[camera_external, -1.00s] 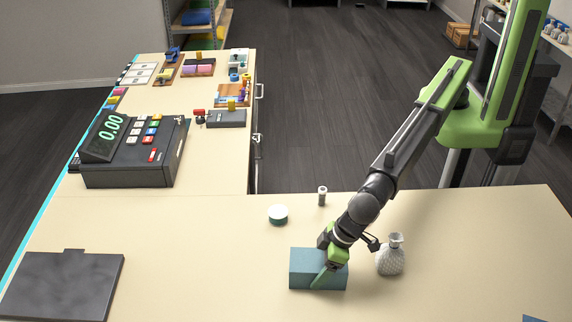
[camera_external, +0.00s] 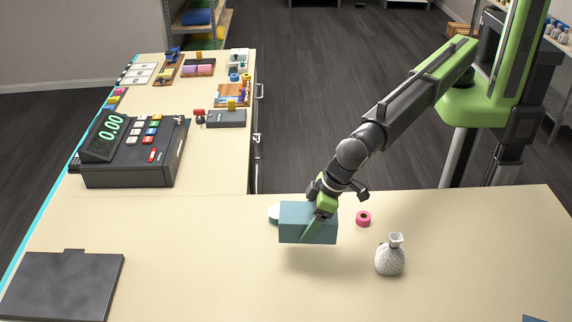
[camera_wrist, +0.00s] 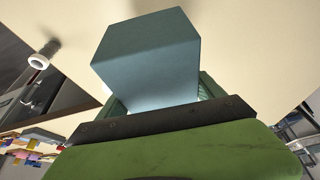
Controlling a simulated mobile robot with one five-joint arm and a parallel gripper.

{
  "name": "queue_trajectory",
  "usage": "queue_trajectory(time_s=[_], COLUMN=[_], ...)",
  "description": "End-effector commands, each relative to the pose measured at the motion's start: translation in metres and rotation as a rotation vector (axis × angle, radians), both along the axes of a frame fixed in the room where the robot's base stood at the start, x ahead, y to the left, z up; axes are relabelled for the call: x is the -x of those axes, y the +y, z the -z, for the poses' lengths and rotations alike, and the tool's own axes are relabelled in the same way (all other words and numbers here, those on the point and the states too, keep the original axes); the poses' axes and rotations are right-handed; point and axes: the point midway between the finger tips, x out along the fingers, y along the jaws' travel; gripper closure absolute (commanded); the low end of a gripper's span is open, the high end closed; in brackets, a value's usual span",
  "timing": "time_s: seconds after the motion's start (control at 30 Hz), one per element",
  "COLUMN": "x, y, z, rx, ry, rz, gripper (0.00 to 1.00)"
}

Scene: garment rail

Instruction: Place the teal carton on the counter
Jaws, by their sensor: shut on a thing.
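The teal carton (camera_external: 295,222) is a blue-green box held above the counter (camera_external: 210,270), with a shadow on the surface below it. My gripper (camera_external: 318,224) is shut on the carton, with a green finger across its near face. In the wrist view the carton (camera_wrist: 150,55) fills the space between the fingers, tilted in the picture. The beige counter (camera_wrist: 270,50) shows behind it there.
A round white-topped jar (camera_external: 273,212) is partly hidden behind the carton. A dark flat board (camera_external: 62,286) and a cash register (camera_external: 130,150) are left. The front middle counter is clear.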

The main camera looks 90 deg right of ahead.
Motion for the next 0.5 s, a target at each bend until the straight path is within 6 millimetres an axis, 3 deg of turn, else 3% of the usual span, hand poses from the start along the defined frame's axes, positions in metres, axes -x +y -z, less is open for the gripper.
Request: queue_trajectory(time_s=[0.03, 0.2, 0.5], x=[-0.001, -0.007, -0.009], y=[-0.011, -0.027, -0.029], z=[-0.011, -0.018, -0.018], rx=[-0.001, 0.000, 0.000], ry=[0.000, -0.001, -0.001], rz=[0.002, 0.000, 0.000], gripper=[0.74, 0.74, 0.74])
